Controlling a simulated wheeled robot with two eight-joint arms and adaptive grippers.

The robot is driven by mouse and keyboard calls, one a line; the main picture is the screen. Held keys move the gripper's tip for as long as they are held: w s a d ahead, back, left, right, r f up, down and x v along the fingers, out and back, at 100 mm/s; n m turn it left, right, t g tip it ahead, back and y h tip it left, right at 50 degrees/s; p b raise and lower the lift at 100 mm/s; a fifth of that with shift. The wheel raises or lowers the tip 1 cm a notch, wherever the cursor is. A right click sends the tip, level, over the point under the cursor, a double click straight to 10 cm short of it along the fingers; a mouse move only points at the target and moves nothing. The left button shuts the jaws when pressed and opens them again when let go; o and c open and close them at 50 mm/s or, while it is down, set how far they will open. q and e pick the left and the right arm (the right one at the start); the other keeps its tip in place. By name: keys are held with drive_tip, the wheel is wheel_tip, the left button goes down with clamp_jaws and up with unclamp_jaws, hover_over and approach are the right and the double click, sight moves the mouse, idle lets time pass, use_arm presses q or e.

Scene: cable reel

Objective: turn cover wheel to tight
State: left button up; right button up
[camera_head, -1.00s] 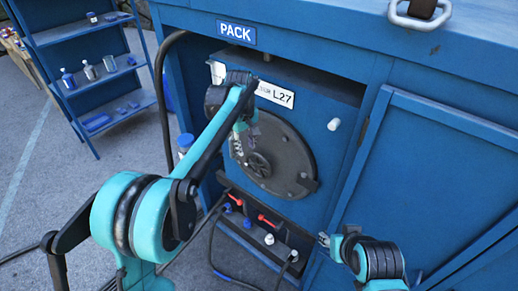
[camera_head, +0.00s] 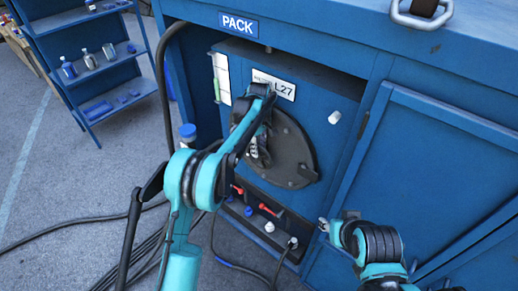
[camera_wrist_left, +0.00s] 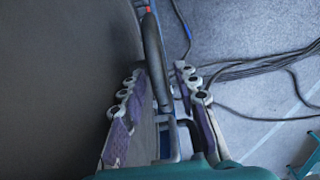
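The round dark cover (camera_head: 295,150) is set in the blue panel under the label L27. Its small hand wheel is mostly hidden behind my left gripper (camera_head: 258,152) in the head view. In the left wrist view, the wheel's dark curved rim (camera_wrist_left: 154,55) runs between the two fingers of my left gripper (camera_wrist_left: 162,95). The fingers stand apart, with a visible gap between the rim and the right finger. My right gripper (camera_head: 324,226) is low at the right, in front of the cabinet and away from the cover; its fingers are too small to judge.
Red-handled valves (camera_head: 239,190) and a connector block sit below the cover. A white knob (camera_head: 335,117) sticks out right of it. A thick black cable (camera_head: 162,90) hangs left, with more cables (camera_head: 150,240) on the floor. A blue shelf (camera_head: 95,70) stands at far left.

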use_arm(q)
drive_tip(key=shift+f, duration=0.1)
clamp_jaws()
drive_tip(key=shift+s+d+f+t+y+b, duration=0.1)
drive_tip(key=shift+s+d+t+y+b, duration=0.15)
drive_tip(key=shift+t+y+b, duration=0.3)
drive_tip(key=shift+s+d+f+t+y+b, duration=0.15)
drive_tip(key=shift+d+t+y+b, duration=0.2)
drive_tip(key=shift+y, duration=0.3)
drive_tip(key=shift+s+d+f+t+y+b, duration=0.1)
drive_tip(key=shift+s+d+t+y+b, duration=0.15)
drive_tip(key=shift+t+y+b, duration=0.5)
drive_tip(key=shift+s+d+f+t+y+b, duration=0.1)
drive_tip(key=shift+s+d+t+y+b, duration=0.15)
drive_tip(key=shift+t+y+b, duration=0.45)
drive_tip(key=shift+r+g, duration=0.1)
drive_tip(key=shift+g, duration=0.15)
